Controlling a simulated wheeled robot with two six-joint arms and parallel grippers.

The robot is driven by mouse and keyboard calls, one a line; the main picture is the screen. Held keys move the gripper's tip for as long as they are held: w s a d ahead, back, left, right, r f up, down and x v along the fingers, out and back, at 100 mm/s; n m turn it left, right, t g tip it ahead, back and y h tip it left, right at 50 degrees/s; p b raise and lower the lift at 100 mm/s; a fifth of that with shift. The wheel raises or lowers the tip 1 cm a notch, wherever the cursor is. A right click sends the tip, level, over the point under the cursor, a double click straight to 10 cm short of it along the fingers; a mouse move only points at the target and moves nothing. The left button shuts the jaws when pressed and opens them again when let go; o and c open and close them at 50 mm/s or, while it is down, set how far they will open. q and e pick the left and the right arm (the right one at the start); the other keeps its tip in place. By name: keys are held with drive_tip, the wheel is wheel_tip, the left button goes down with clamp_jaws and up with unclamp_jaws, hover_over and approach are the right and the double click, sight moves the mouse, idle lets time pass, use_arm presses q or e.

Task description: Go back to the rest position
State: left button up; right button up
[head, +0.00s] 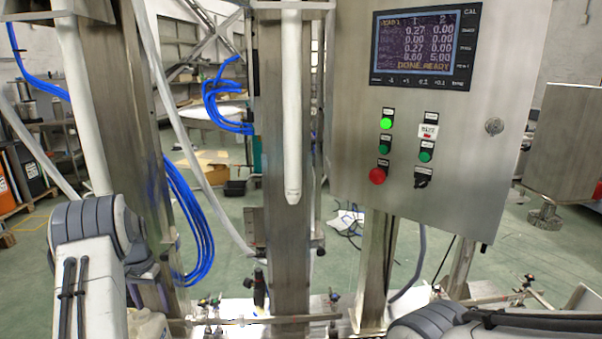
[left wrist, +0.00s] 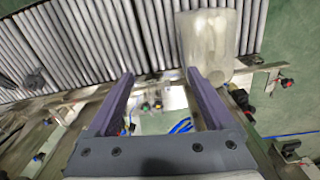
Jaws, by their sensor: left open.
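My left gripper (left wrist: 160,80) shows in the left wrist view with its two purple fingers spread apart and nothing between them. In the head view my left arm stands at the lower left, and its gripper cannot be made out. My right arm shows only in part at the lower right of the head view; its gripper is out of the picture. A translucent container (left wrist: 208,45) stands just beyond the right-hand finger in the left wrist view, apart from it as far as I can tell.
A steel control cabinet (head: 350,150) with a lit screen (head: 425,48) and a green lamp (head: 386,123) stands ahead on the right. A white vertical lance (head: 291,110) hangs before a steel post. A roller conveyor (left wrist: 100,35) lies beyond the fingers in the left wrist view.

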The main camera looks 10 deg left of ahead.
use_arm(q)
drive_tip(key=w+d+r+m+b, duration=0.1)
drive_tip(key=d+r, duration=0.1)
drive_tip(key=d, duration=0.5)
drive_tip(key=w+d+r+m+b, duration=0.1)
drive_tip(key=w+d+r, duration=0.1)
drive_tip(key=d, duration=0.5)
drive_tip(key=s+d+r+m+b, duration=0.2)
drive_tip(key=s+d, duration=0.3)
drive_tip(key=d, duration=0.6)
drive_tip(key=s+d+r+m+b, duration=0.15)
drive_tip(key=s+d, duration=0.25)
drive_tip(key=d, duration=0.8)
drive_tip(key=s+d+f+m+b, duration=0.1)
drive_tip(key=s+d, duration=0.2)
drive_tip(key=s, duration=0.4)
drive_tip(key=s+d+f+m+h+b, duration=0.1)
drive_tip(key=s+d, duration=0.2)
drive_tip(key=s, duration=0.5)
drive_tip(key=s+d+f+m+b, duration=0.1)
drive_tip(key=s+d, duration=0.2)
drive_tip(key=s, duration=0.4)
wheel_tip(320, 180, up, 19)
drive_tip(key=p, duration=1.8)
drive_tip(key=shift+s+p, duration=0.3)
drive_tip(key=shift+p, duration=0.1)
drive_tip(key=shift+m, duration=0.25)
